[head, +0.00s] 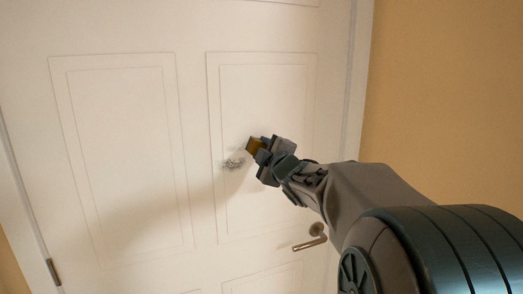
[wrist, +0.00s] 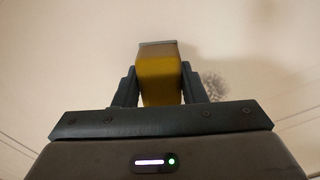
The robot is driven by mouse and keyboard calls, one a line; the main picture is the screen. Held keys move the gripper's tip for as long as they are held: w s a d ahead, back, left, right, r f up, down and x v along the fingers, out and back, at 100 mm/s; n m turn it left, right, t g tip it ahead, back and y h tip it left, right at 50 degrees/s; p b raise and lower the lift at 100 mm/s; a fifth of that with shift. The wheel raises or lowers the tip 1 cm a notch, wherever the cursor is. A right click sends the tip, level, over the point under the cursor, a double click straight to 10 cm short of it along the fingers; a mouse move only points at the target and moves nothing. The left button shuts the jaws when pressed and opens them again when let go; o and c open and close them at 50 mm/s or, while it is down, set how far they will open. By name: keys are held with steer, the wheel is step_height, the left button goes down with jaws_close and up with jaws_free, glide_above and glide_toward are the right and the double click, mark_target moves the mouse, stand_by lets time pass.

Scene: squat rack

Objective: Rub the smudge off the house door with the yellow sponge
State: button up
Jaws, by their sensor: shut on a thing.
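The white house door (head: 130,150) fills most of the head view. A small grey speckled smudge (head: 234,163) is on its right-hand upper panel, and it also shows in the wrist view (wrist: 214,86), right of my gripper. My gripper (head: 257,147) is shut on the yellow sponge (wrist: 160,78), which sits between both fingers with its far end pointing at the door. In the head view the sponge is just right of and slightly above the smudge. I cannot tell whether the sponge touches the door.
A metal lever handle (head: 312,238) sticks out from the door at the lower right, below my arm. A hinge (head: 53,271) shows at the lower left. A tan wall (head: 440,90) stands right of the door frame. The door's left panels are clear.

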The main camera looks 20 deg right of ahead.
steer(key=s, duration=0.6)
steer(key=shift+b, duration=0.4)
steer(key=shift+s, duration=0.15)
steer(key=s, duration=0.2)
steer(key=shift+s, duration=0.35)
steer(key=shift+s, duration=0.1)
stand_by(0.4)
